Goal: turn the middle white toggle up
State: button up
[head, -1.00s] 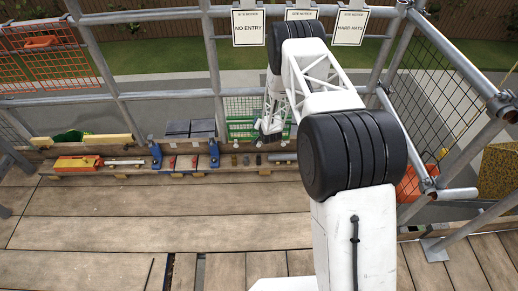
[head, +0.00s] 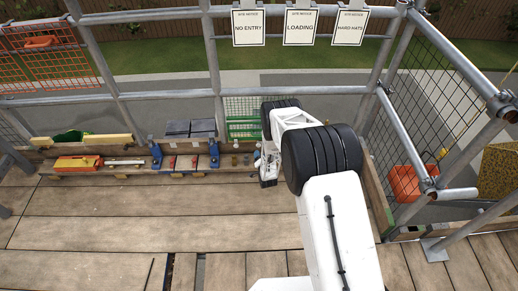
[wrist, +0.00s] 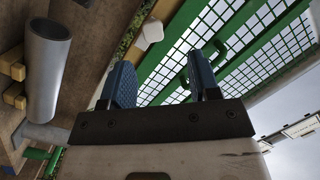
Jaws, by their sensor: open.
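My gripper (wrist: 163,82) is open in the wrist view, its two blue fingers apart with nothing between them. A small white piece (wrist: 151,31) shows just beyond the left finger, apart from it. I cannot tell whether this is a toggle or which way it is set. In the head view my gripper is low at the back edge of the deck, right of the small parts on the ledge, and its fingers are not clear there. No row of white toggles can be made out in either view.
A grey pipe (wrist: 48,70) is left of my gripper. Blue-ended tools (head: 214,154) and an orange box (head: 78,163) line the ledge. The front planks (head: 150,215) are clear.

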aim_at(259, 146)
jog(key=shift+s+d+f+m+t, duration=0.2)
jog(key=shift+d+f+m+t, duration=0.1)
jog(key=shift+f+t, duration=0.25)
jog(key=shift+w, duration=0.1)
jog(key=shift+w+a, duration=0.2)
jog(key=shift+w, duration=1.05)
jog(key=shift+w+a, duration=0.2)
jog(key=shift+w, duration=1.05)
jog(key=shift+w+a, duration=0.2)
jog(key=shift+w, duration=1.05)
jog(key=shift+c, duration=0.5)
jog(key=c, duration=0.8)
